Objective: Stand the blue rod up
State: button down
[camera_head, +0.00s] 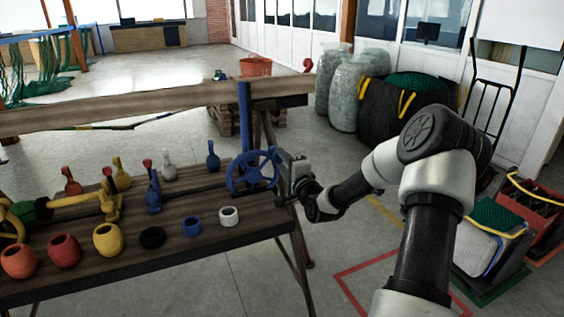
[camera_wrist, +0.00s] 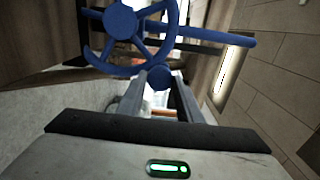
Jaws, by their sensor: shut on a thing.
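The blue rod (camera_head: 244,116) stands upright in the head view, rising from behind a blue spoked wheel (camera_head: 236,184) at the right end of the bench. In the wrist view the rod (camera_wrist: 215,36) runs to the right from the wheel (camera_wrist: 122,20). My gripper (camera_head: 284,180) is at the wheel's right side. In the wrist view my gripper's fingers (camera_wrist: 160,84) are closed on a round blue part at the wheel's rim. I cannot tell whether this part is a knob or the rim itself. The rod's lower end is hidden behind the wheel.
The wooden bench (camera_head: 215,240) holds several coloured rings and small levers left of the wheel. A raised beam (camera_head: 140,108) runs along its back. A black bag (camera_head: 385,115) and crates (camera_head: 535,205) stand at the right. The floor before the bench is clear.

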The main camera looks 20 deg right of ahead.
jog(key=c, duration=1.3)
grip_release()
jog(key=shift+d, duration=0.1)
jog(key=shift+o, duration=0.2)
jog(key=s+p, duration=0.2)
jog(key=s, duration=1.5)
jog(key=shift+s+p, duration=0.2)
jog(key=shift+p, duration=0.1)
jog(key=shift+w+f, duration=0.1)
